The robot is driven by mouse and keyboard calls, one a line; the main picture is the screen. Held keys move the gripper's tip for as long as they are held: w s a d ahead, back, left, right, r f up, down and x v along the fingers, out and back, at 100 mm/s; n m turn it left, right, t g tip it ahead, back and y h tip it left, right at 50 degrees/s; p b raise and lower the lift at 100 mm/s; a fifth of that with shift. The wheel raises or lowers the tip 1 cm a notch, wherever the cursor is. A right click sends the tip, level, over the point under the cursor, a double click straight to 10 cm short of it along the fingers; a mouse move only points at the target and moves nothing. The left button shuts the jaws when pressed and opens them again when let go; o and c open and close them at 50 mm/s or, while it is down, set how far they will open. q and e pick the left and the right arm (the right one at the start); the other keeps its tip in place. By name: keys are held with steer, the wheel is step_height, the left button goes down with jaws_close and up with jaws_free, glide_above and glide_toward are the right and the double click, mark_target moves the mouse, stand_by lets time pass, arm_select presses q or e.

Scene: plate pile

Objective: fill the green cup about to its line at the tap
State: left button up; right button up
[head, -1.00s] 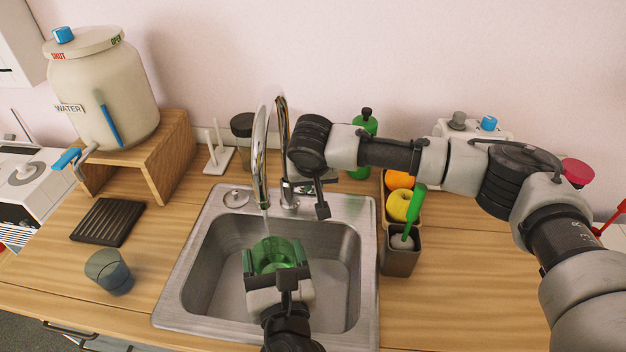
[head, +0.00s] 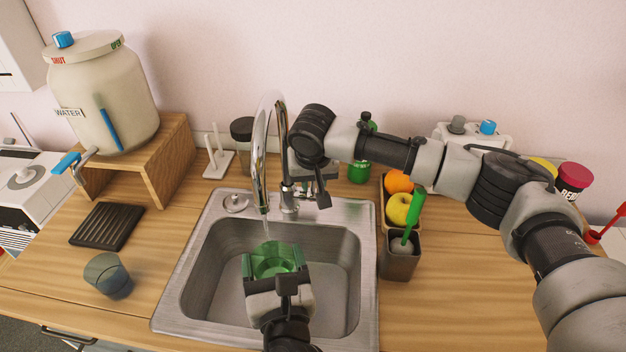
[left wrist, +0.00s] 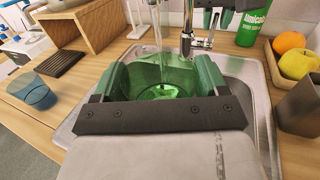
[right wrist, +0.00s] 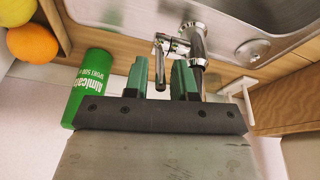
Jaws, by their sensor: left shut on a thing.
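The green see-through cup (head: 273,258) is upright over the sink, below the tap's spout (head: 260,165). My left gripper (head: 275,270) is shut on it, one finger on each side in the left wrist view (left wrist: 160,85). A thin stream of water (left wrist: 157,40) runs from the spout into the cup. Bright green shows in the cup's bottom, but I cannot make out its line or the water level. My right gripper (right wrist: 161,78) is open by the tap, with the tap's lever (right wrist: 160,65) showing between its fingers. I cannot tell whether they touch.
The sink (head: 340,270) is otherwise empty. A blue-grey cup (head: 106,273) and a dark ridged mat (head: 107,225) are at the left. A water jar (head: 105,100) stands on a wooden stand (head: 170,155). Fruit (head: 399,195) and a brush holder (head: 400,262) are right of the sink.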

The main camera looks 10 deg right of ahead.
steer(key=shift+o, duration=0.9)
steer(key=v, duration=1.2)
steer(key=shift+w, duration=0.1)
steer(key=shift+c, duration=0.2)
